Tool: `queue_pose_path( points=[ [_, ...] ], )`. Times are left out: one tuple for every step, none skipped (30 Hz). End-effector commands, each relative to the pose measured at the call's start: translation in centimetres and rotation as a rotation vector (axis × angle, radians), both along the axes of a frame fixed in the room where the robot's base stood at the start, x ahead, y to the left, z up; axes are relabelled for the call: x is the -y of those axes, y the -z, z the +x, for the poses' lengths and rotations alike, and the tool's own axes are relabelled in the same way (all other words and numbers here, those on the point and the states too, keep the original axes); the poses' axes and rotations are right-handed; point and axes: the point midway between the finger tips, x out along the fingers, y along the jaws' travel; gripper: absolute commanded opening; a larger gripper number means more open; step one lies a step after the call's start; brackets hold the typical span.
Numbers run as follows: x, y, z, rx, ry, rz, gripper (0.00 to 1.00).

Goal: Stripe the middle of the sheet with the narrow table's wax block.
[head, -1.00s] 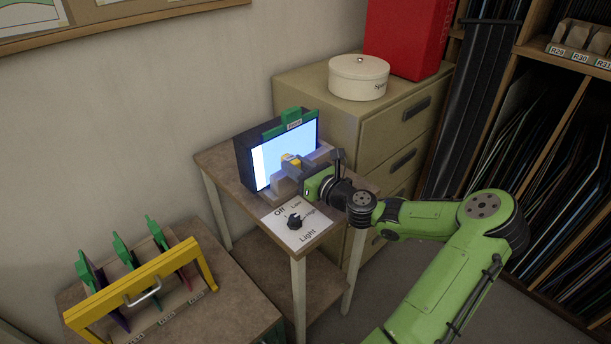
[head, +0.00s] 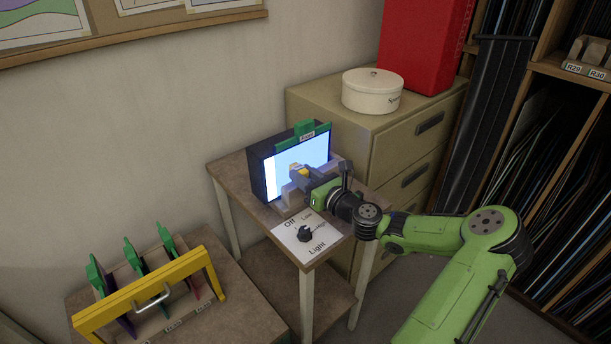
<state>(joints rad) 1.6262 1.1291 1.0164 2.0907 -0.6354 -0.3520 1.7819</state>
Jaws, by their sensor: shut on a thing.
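The sheet (head: 315,152) stands upright against the dark light box on the narrow table (head: 232,180). It glows light blue, with a whiter strip at its left side. A green clip frame (head: 304,131) runs along its top. My gripper (head: 295,169) is in front of the sheet's middle, shut on a small tan wax block (head: 293,166). The fingers hide most of the block. I cannot tell whether the block touches the sheet. The gripper also hides part of the sheet's lower right, and no stripe shows clearly.
A light switch dial (head: 304,234) on a white plate lies in front of the light box. A yellow-framed rack (head: 150,294) with green-topped sheets stands on the lower left table. A filing cabinet (head: 405,145) with a white tin (head: 371,93) and a red box (head: 425,45) stands close behind.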

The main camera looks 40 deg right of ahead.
Motion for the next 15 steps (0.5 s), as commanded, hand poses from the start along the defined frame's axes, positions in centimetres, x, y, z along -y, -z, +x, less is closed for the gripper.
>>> queue_pose_path(
  points=[
    [-0.01,-0.06,0.12,0.0,0.0,0.0,0.03],
    [0.0,-0.06,0.18,0.0,0.0,0.0,0.03],
    [0.01,-0.07,0.26,0.0,0.0,0.0,0.03],
    [0.01,-0.07,0.32,0.001,0.0,0.0,0.03],
    [0.01,-0.07,0.38,0.001,0.0,0.0,0.03],
    [0.02,-0.08,0.45,0.001,0.001,-0.001,0.03],
    [0.02,-0.08,0.51,0.001,0.001,-0.001,0.03],
    [0.02,-0.08,0.57,0.001,0.0,-0.001,0.03],
    [0.01,-0.08,0.65,0.001,0.0,-0.001,0.03],
    [-0.01,-0.08,0.71,0.001,0.0,-0.001,0.03],
    [-0.02,-0.08,0.78,0.001,0.0,-0.001,0.03],
    [-0.04,-0.08,0.86,0.001,0.0,-0.001,0.03],
    [-0.05,-0.08,0.93,0.001,-0.001,-0.001,0.03],
    [-0.05,-0.08,0.99,0.0,-0.001,0.0,0.03],
    [-0.06,-0.08,1.07,0.001,-0.001,-0.001,0.03]
  ],
)
